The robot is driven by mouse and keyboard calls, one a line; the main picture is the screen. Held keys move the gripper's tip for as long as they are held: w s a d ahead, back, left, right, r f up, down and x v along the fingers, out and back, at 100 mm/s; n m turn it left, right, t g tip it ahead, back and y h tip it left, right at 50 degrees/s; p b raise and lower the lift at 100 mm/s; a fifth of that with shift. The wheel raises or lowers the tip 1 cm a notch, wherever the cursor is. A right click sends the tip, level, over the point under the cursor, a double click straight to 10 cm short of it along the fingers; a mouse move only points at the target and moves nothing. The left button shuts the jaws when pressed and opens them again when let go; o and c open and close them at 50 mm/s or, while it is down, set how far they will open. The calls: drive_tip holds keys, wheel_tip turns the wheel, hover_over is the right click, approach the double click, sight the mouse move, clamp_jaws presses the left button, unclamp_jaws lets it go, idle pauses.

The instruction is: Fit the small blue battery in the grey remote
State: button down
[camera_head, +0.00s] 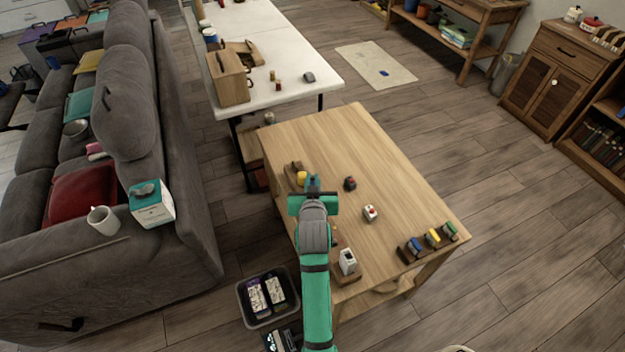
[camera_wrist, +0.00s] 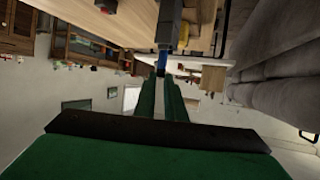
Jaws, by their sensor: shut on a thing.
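My gripper (camera_head: 313,190) is over the far left part of the wooden table (camera_head: 385,165). It is shut on the small blue battery, which shows blue at the fingertips in the wrist view (camera_wrist: 162,62). A dark grey block (camera_wrist: 170,25) lies just beyond the battery in that view and may be the grey remote. I cannot tell whether the battery touches it or sits in it. A yellow piece (camera_head: 302,176) stands beside the gripper by a brown wooden block (camera_head: 293,167). My arm hides part of the table.
A wooden rack (camera_head: 408,257) with blue, yellow and green pieces stands at the table's right end. A dark item (camera_head: 350,183), a white-and-red item (camera_head: 370,212) and a white box (camera_head: 347,261) stand on the table. Its far right part is clear. A grey sofa (camera_head: 130,110) stands left.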

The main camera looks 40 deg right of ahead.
drive_tip(key=shift+w+a+f, duration=0.15)
drive_tip(key=shift+a+f, duration=0.1)
drive_tip(key=shift+d+f, duration=0.1)
drive_tip(key=shift+f, duration=0.2)
drive_tip(key=shift+f, duration=0.5)
idle(0.5)
drive_tip(key=shift+d+f, duration=0.1)
drive_tip(key=shift+f, duration=0.1)
drive_tip(key=shift+a+f, duration=0.1)
drive_tip(key=shift+a, duration=0.1)
drive_tip(key=shift+d+f, duration=0.1)
drive_tip(key=shift+f, duration=0.35)
idle(0.3)
drive_tip(key=c, duration=1.7)
unclamp_jaws()
drive_tip(key=shift+c, duration=0.2)
